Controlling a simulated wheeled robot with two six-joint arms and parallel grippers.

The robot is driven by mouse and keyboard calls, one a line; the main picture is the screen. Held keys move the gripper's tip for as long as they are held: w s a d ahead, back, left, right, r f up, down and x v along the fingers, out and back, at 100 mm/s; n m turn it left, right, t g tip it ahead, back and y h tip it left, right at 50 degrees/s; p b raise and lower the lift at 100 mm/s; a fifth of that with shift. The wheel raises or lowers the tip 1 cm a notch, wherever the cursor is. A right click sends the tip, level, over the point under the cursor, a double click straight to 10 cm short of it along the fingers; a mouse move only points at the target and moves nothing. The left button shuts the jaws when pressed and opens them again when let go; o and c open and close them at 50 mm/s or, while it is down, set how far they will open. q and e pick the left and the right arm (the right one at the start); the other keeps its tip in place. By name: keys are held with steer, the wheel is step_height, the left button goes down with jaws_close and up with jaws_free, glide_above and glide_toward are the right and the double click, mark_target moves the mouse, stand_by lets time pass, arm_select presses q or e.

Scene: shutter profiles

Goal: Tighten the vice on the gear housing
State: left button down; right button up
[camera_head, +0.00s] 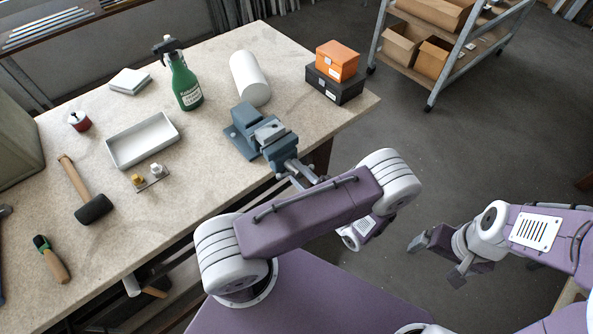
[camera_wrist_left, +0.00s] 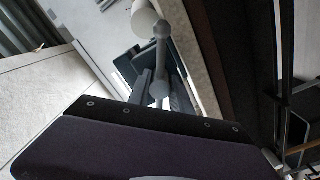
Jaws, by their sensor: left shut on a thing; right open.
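The blue-grey vice (camera_head: 247,143) stands at the table's right edge, its screw and handle (camera_head: 303,172) pointing out past the edge. The gear housing (camera_head: 269,131), a light grey block, sits between its jaws; I cannot tell how tightly. My left arm crosses in front, largely hiding its gripper in the head view. In the left wrist view my left gripper (camera_wrist_left: 153,94) is shut on the vice handle (camera_wrist_left: 161,58), a grey bar with a rounded end. My right gripper (camera_head: 437,262) is open and empty over the floor, away from the table.
A black box (camera_head: 335,87) with an orange box (camera_head: 337,61) on it, a white cylinder (camera_head: 250,78) and a green spray bottle (camera_head: 185,84) stand behind the vice. A white tray (camera_head: 142,140) and a mallet (camera_head: 94,209) lie to the left. A shelf cart (camera_head: 432,77) stands beyond.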

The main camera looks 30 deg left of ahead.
stand_by(0.7)
arm_select(q)
steer(key=shift+r+m+p, duration=0.25)
steer(key=shift+m+p, duration=0.55)
steer(key=shift+f+m+p, duration=0.25)
steer(key=shift+m+p, duration=0.05)
steer(key=shift+m, duration=0.8)
steer(key=c, duration=1.2)
jaws_free()
steer(key=shift+o, duration=0.2)
